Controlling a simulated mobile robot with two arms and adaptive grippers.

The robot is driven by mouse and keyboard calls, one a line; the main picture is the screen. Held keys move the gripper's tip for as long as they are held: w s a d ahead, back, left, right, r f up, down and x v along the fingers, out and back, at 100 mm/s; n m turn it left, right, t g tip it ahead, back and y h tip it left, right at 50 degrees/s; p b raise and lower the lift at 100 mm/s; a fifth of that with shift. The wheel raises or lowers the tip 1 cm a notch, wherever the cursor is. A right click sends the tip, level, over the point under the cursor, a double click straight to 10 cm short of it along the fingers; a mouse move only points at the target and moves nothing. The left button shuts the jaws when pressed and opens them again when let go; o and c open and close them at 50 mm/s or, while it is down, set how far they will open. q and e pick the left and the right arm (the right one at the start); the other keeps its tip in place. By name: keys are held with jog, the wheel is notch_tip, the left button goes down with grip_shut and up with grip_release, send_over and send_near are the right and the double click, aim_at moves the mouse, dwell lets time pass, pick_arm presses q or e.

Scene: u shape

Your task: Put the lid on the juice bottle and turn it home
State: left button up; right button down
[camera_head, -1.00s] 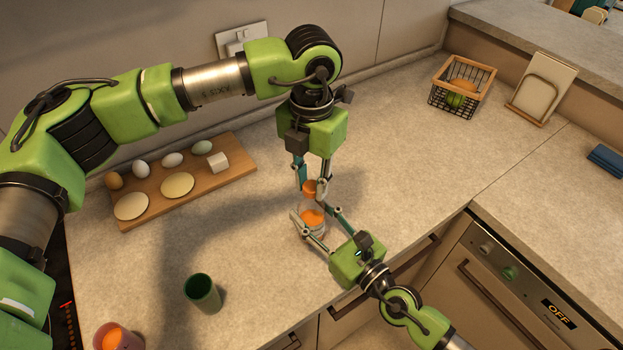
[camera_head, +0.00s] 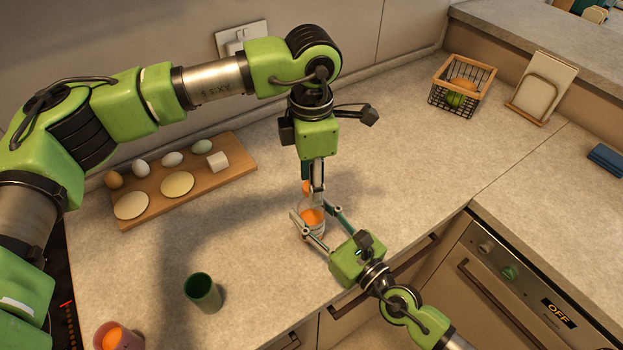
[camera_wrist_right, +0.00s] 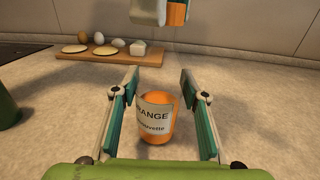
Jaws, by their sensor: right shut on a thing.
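The juice bottle (camera_head: 312,217), with orange contents, stands upright on the counter between the fingers of my right gripper (camera_head: 311,209), which is shut on it. My left gripper (camera_head: 314,188) points down from above the bottle and is shut on the orange lid (camera_head: 306,187), partly hidden by a finger. In the right wrist view the lid (camera_wrist_right: 177,13) is at the top edge, with a clear gap between it and the bottle.
A wooden board (camera_head: 222,180) with eggs, pale discs and a white cube lies at the back left. A green cup (camera_head: 203,292) stands front left, near another cup with orange contents (camera_head: 112,338). A wire basket (camera_head: 462,88) is back right. Counter right of the bottle is clear.

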pick_arm(q)
jog(key=shift+r, duration=2.3)
jog(key=shift+c, duration=0.3)
notch_tip(320, 180, up, 4)
jog(key=n, duration=0.4)
jog(key=shift+f, duration=0.25)
jog(key=shift+f, duration=4.05)
